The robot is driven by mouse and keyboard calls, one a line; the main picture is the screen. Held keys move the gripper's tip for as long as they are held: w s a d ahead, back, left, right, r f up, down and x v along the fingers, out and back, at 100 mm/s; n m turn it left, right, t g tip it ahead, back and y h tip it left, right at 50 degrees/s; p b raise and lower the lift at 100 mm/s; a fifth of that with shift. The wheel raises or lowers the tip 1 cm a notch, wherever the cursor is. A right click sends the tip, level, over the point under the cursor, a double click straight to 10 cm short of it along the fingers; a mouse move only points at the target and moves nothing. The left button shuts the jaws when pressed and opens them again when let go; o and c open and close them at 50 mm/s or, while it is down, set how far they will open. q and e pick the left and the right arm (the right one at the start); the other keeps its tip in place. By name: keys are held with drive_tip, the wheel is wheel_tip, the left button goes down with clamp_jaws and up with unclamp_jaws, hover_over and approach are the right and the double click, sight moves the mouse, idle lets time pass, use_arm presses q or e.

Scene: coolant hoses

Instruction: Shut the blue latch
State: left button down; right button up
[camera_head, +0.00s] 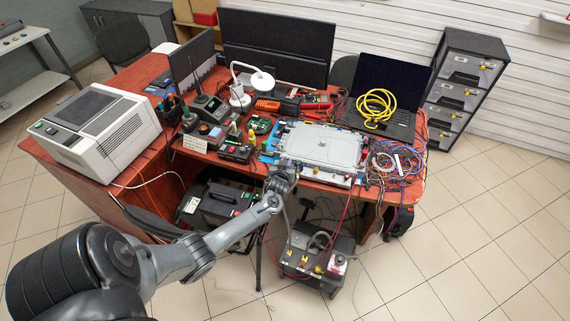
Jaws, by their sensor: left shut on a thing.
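A silver-grey unit (322,145) with a flat cover lies at the front edge of the red-brown desk. Small blue parts (268,150) show along its left side; I cannot tell which of them is the blue latch. My left gripper (281,176) is at the unit's front left corner, shut on a small part there. The gripper hides most of that part, and it is too small to make out. My right gripper is not in view.
Tangled cables (393,163) lie right of the unit, and a laptop (388,95) with a coiled yellow cable (376,106) stands behind. Tools and small devices crowd the left. A black box (315,258) stands on the floor below.

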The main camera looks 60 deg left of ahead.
use_arm(q)
drive_tip(key=shift+w+d+f+n+g+y+b, duration=0.1)
drive_tip(key=shift+n+g+y+b, duration=0.15)
drive_tip(key=shift+n+g, duration=0.2)
drive_tip(key=shift+w+d+f+n+g+y+b, duration=0.1)
drive_tip(key=shift+n+g+y, duration=0.15)
drive_tip(key=shift+n+g, duration=0.15)
drive_tip(key=shift+a+r+n+g, duration=0.1)
drive_tip(key=shift+r+n+g, duration=0.05)
drive_tip(key=shift+n+g, duration=0.1)
drive_tip(key=shift+s, duration=0.1)
drive_tip(key=c, duration=1)
unclamp_jaws()
